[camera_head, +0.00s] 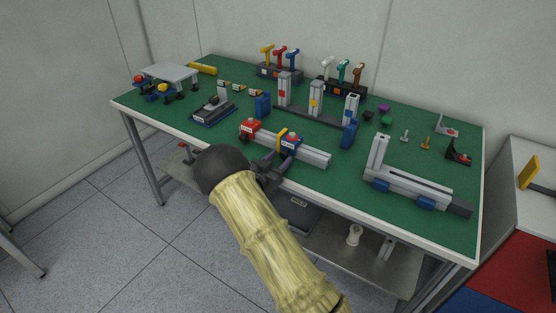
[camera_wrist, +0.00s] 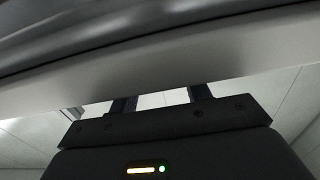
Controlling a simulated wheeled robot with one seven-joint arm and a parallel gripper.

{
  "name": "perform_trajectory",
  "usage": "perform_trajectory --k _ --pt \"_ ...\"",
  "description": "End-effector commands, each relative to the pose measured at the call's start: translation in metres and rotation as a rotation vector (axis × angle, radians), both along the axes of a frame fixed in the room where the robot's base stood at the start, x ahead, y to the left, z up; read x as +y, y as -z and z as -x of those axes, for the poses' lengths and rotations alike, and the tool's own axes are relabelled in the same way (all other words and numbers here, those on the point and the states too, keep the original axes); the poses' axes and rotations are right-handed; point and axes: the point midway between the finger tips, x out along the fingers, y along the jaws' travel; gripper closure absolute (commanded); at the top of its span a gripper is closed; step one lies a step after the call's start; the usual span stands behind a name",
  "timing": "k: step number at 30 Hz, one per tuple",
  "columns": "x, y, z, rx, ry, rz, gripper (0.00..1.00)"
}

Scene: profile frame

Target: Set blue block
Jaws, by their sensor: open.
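A blue block with a red top (camera_head: 291,142) sits on a grey aluminium profile (camera_head: 314,156) near the table's front edge. A red block (camera_head: 250,126) sits at the profile's left end, with a yellow piece (camera_head: 281,134) between them. My gripper (camera_head: 272,160) is at the front of the profile, just left of and below the blue block; contact cannot be told. In the wrist view the two fingers (camera_wrist: 160,101) are apart with nothing visible between them. A broad pale edge (camera_wrist: 170,72) fills the view beyond the fingertips. The blue block is not visible there.
Another profile frame (camera_head: 420,187) with blue pieces lies at the right. Upright profiles (camera_head: 315,98) and two plain blue pieces (camera_head: 262,105) (camera_head: 350,132) stand behind. Coloured-handled tools (camera_head: 280,58) are at the back. Green table surface (camera_head: 345,170) is free between the frames.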

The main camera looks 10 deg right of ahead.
Motion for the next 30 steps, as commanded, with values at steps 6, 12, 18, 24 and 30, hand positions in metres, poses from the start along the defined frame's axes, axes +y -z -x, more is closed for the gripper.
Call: perform_trajectory --k 6,12,18,24,30 --pt "0.020 0.000 0.018 0.001 -0.004 0.000 0.52" --pt "0.048 0.000 0.046 0.001 -0.004 -0.001 0.52" --pt "0.077 0.000 0.074 0.000 -0.005 -0.001 0.52" --pt "0.104 0.000 0.102 0.001 -0.006 -0.001 0.52" --pt "0.121 0.000 0.119 -0.001 -0.004 -0.001 0.52"
